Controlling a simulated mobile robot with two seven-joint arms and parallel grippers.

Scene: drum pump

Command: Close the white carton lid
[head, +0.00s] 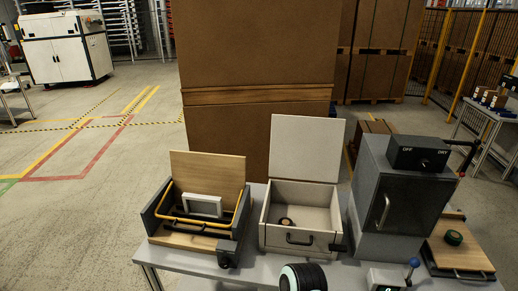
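The white carton (262,231) stands open in the middle of the table in the head view. Its white lid (306,148) stands nearly upright at the back edge, raised clear of the opening. A small round brown thing (286,223) lies inside on the carton floor. A dark handle (300,239) is on the carton's front wall. Neither of my grippers can be made out in the head view.
Left of the carton, a wooden-lidded box (207,168) stands open with a white frame (202,206) inside. Right stands a grey cabinet (399,203) with a knob box (418,153) on top. A blue-knobbed lever (413,263) is in front. Tall brown cartons (255,50) stand behind the table.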

